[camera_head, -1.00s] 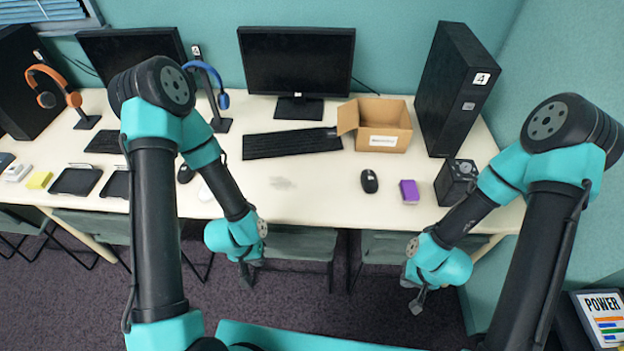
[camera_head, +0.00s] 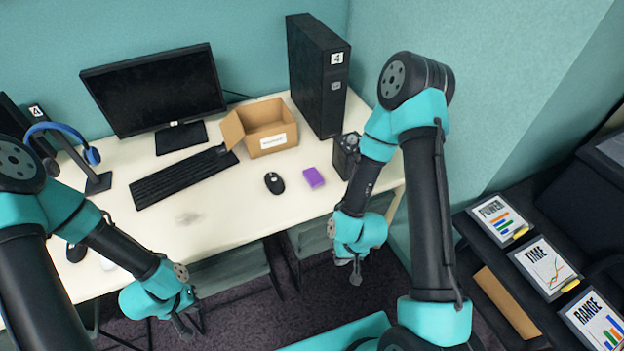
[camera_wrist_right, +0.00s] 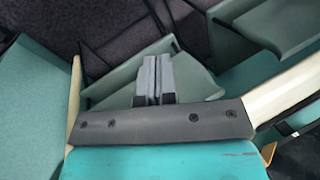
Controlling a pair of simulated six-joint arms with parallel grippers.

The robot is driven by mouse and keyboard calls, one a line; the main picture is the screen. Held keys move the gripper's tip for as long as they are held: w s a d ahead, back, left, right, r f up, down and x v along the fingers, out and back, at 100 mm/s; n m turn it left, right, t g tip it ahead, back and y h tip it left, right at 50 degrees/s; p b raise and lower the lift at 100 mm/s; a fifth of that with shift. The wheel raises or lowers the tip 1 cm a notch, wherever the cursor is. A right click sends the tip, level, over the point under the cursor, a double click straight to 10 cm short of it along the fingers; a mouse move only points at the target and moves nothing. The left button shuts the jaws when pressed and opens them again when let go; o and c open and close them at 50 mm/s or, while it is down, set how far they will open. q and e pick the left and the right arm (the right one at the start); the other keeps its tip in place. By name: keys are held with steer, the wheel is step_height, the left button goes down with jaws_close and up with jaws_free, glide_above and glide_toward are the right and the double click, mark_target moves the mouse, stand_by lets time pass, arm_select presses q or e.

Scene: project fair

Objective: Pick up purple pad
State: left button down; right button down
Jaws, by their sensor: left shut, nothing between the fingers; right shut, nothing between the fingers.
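The purple pad (camera_head: 314,177) lies on the cream desk near its front edge, between the black mouse and a small black box. My right gripper (camera_head: 356,276) hangs below and in front of the desk edge, apart from the pad. It is shut and empty, and its closed fingers show in the right wrist view (camera_wrist_right: 154,78). My left gripper (camera_head: 188,334) is shut and empty, low in front of the desk at the left. The pad does not show in the right wrist view.
The desk (camera_head: 240,210) holds a mouse (camera_head: 274,183), keyboard (camera_head: 183,178), monitor (camera_head: 155,90), open cardboard box (camera_head: 262,128), black tower (camera_head: 318,75) and small black box (camera_head: 345,155). Chairs (camera_head: 225,285) stand under the front edge. A dark rack with charts (camera_head: 545,266) stands at the right.

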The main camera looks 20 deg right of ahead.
steer(key=c, duration=1.8)
jaws_free()
steer(key=o, duration=1.6)
